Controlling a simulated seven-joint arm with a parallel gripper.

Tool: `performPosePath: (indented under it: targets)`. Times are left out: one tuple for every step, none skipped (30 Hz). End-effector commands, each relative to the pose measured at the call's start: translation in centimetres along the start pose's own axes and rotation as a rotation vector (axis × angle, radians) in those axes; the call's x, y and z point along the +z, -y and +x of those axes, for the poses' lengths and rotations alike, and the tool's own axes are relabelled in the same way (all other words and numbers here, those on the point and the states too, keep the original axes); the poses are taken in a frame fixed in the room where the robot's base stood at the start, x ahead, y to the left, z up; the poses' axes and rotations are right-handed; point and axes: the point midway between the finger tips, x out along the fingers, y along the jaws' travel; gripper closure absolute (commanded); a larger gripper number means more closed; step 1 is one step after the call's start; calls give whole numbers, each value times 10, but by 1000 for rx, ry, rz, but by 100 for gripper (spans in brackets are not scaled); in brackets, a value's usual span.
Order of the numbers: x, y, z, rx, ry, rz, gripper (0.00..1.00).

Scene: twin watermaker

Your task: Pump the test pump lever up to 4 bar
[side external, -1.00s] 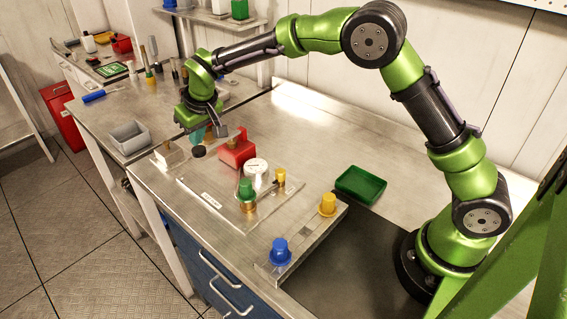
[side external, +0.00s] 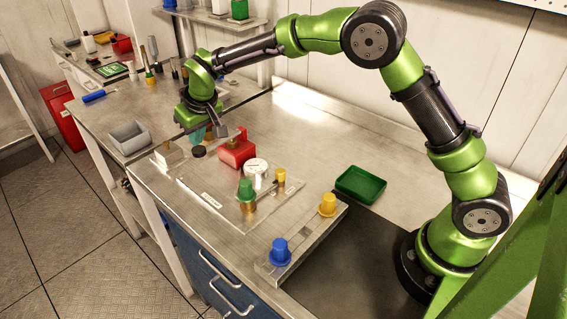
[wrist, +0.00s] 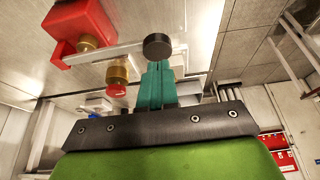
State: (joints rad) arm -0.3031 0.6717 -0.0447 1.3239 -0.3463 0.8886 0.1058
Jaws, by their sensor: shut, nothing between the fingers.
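The red test pump (side external: 237,152) sits on the metal plate on the bench. It also shows at the upper left in the wrist view (wrist: 78,22). Its lever (wrist: 115,52) is a pale bar running from the pump to a round black knob (wrist: 157,46), also seen in the side view (side external: 199,151). My gripper (side external: 199,137) points down near the knob, its teal fingers shut and empty. In the wrist view the fingertips (wrist: 158,66) overlap the knob's lower edge; I cannot tell whether they touch it. A white gauge (side external: 256,167) stands beside the pump; its reading is too small to make out.
A green-capped valve (side external: 246,190) and a small yellow-capped one (side external: 281,175) stand near the gauge. Blue (side external: 280,251) and yellow (side external: 327,204) caps sit on a rail in front. A grey bin (side external: 129,137) is left; a green tray (side external: 361,184) is right. The bench behind the pump is clear.

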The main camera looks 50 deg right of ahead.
Motion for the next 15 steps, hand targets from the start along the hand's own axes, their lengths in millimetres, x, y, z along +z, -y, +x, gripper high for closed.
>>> performPosePath:
  targets:
    - [1,0,2,0,1,0,100]
    - [1,0,3,0,1,0,100]
    - [2,0,5,0,1,-1,100]
    - [3,0,6,1,2,-1,100]
    - [4,0,8,1,2,-1,100]
    - [4,0,10,1,3,-1,100]
    - [5,0,11,1,3,0,100]
    - [6,0,12,1,3,0,100]
    - [6,0,14,1,3,0,100]
    - [7,0,16,1,2,0,100]
    - [8,0,17,1,2,0,100]
    - [8,0,19,1,3,1,100]
    - [9,0,20,1,3,1,100]
    - [10,0,22,1,3,1,100]
    - [10,0,23,0,2,1,100]
